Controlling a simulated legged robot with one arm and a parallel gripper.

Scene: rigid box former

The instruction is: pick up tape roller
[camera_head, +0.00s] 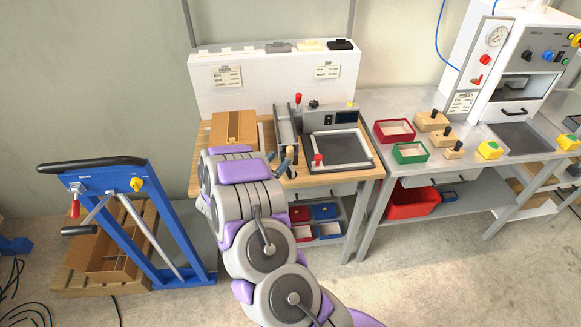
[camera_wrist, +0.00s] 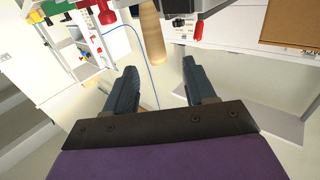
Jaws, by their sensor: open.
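A light wooden cylinder, which looks like the handle of the tape roller, stands at the bench's front in the head view (camera_head: 290,156). It also shows in the wrist view (camera_wrist: 151,40), running down toward the gap between my fingers. My gripper (camera_head: 282,167) is over the front of the wooden-topped bench, close to the cylinder. In the wrist view my gripper (camera_wrist: 160,70) is open, with its two dark fingers apart and nothing clamped. The cylinder appears nearer the left finger; whether it touches is unclear. The rest of the tool is hidden or out of view.
A cardboard box (camera_head: 233,130) is left of my gripper on the bench (camera_head: 365,172). A grey machine with a dark plate (camera_head: 338,149) is to the right. A grey bench with red (camera_head: 394,131) and green (camera_head: 410,152) trays adjoins it. A blue cart (camera_head: 165,225) stands left.

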